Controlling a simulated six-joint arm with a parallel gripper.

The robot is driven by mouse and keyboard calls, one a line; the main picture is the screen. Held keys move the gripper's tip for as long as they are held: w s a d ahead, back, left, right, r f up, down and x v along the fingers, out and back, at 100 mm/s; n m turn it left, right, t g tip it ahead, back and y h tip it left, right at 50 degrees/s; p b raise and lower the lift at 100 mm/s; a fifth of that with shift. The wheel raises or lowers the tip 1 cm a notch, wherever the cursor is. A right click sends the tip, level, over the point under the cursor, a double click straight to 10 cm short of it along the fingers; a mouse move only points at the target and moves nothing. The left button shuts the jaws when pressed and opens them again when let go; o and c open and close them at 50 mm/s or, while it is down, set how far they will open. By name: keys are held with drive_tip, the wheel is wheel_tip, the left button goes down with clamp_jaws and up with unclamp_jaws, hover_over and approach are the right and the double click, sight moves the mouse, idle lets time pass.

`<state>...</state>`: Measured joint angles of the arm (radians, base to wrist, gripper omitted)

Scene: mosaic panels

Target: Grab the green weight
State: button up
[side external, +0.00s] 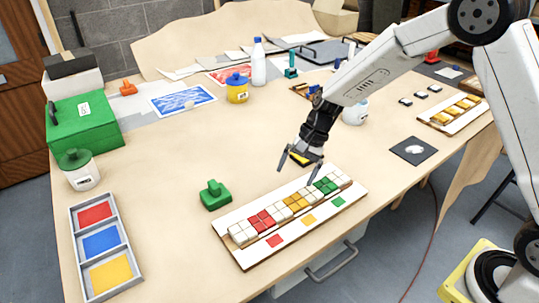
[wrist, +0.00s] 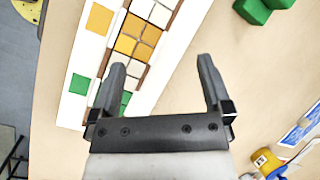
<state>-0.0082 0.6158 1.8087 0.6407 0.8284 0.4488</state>
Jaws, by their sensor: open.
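The green weight (side external: 214,195), a block with a raised knob, stands on the table left of the mosaic panel (side external: 243,256). In the wrist view the green weight (wrist: 258,9) shows at the top right, cut off by the frame edge. My gripper (side external: 297,173) is open and empty above the panel's back edge, to the right of the weight and apart from it. In the wrist view my gripper's fingers (wrist: 161,64) are spread, with the left one over the panel (wrist: 66,112) and the right one over bare table.
The panel carries rows of white, red, yellow and green tiles. A tray of coloured squares (side external: 76,238), a white jar (side external: 83,178) and a green box (side external: 84,126) stand at the left. A yellow jar (side external: 237,93) and white bottle (side external: 258,66) stand behind. Table around the weight is clear.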

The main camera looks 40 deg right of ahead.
sight(213, 183)
drive_tip(key=w+a+f+m+y, duration=0.1)
drive_tip(key=w+a+m+y, duration=0.1)
drive_tip(key=w+a, duration=0.1)
drive_tip(key=w+a+f+m+y, duration=0.1)
drive_tip(key=w+a+m+y, duration=0.1)
drive_tip(key=w, duration=0.3)
drive_tip(key=w+a+f+m+y, duration=0.1)
drive_tip(key=w+a+m+y, duration=0.2)
drive_tip(key=w, duration=0.1)
drive_tip(key=shift+w+a+f+y, duration=0.25)
drive_tip(key=shift+a+y, duration=0.05)
drive_tip(key=shift+w+a+m+y, duration=0.25)
drive_tip(key=shift+w+m+y, duration=0.05)
drive_tip(key=shift+w+y, duration=0.1)
drive_tip(key=shift+a, duration=0.1)
drive_tip(key=shift+x, duration=3.85)
drive_tip(key=shift+f, duration=0.1)
clamp_jaws()
